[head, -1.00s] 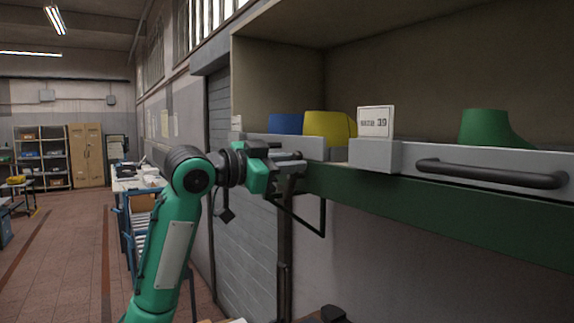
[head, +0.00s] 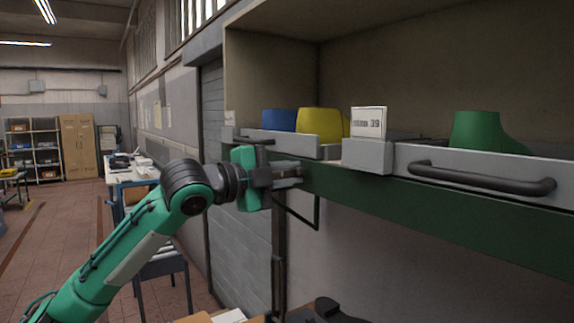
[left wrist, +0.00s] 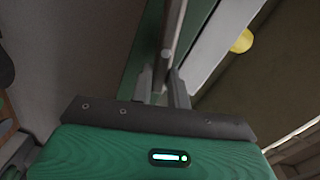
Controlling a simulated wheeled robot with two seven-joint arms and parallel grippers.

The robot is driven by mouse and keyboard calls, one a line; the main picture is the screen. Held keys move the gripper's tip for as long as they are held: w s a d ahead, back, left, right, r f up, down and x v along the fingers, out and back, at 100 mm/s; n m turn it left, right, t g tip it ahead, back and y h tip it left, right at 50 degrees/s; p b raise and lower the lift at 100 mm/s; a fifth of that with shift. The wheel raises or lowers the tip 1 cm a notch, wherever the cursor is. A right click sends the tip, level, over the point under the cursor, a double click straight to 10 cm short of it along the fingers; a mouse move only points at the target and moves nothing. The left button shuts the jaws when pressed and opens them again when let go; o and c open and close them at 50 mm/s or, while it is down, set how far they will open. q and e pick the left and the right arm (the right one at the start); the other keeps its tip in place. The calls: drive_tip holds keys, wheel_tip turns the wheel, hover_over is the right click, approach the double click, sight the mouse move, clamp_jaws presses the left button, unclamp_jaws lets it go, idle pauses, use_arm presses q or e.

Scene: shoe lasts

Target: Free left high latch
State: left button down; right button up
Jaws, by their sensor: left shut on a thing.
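My left gripper (head: 290,172) is in front of the green shelf edge (head: 420,210), just below the left grey tray (head: 285,144). Its fingers point right toward that edge. In the left wrist view, the fingers (left wrist: 164,85) are closed around a thin grey metal bar with a small round knob, which looks like the latch (left wrist: 172,38). The fingers cover part of it, and in the head view I cannot make it out. I cannot tell whether it is free. My right gripper is not in view.
The left tray holds a blue last (head: 280,120) and a yellow last (head: 320,122). A right tray with a black handle (head: 480,180) holds a green last (head: 478,132). A dark shape (head: 328,306) lies below.

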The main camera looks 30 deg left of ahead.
use_arm(q)
drive_tip(key=shift+d+f+m+p, duration=0.1)
drive_tip(key=shift+f+m+p, duration=0.2)
drive_tip(key=shift+m, duration=0.35)
drive_tip(key=shift+f+m+p, duration=0.15)
drive_tip(key=shift+m+p, duration=0.1)
drive_tip(key=shift+m, duration=0.4)
drive_tip(key=shift+f, duration=0.1)
drive_tip(key=c, duration=1.3)
unclamp_jaws()
drive_tip(key=shift+c, duration=0.2)
drive_tip(key=shift+s, duration=0.15)
drive_tip(key=b+v, duration=1.1)
drive_tip(key=v, duration=0.2)
drive_tip(key=shift+s+b, duration=0.3)
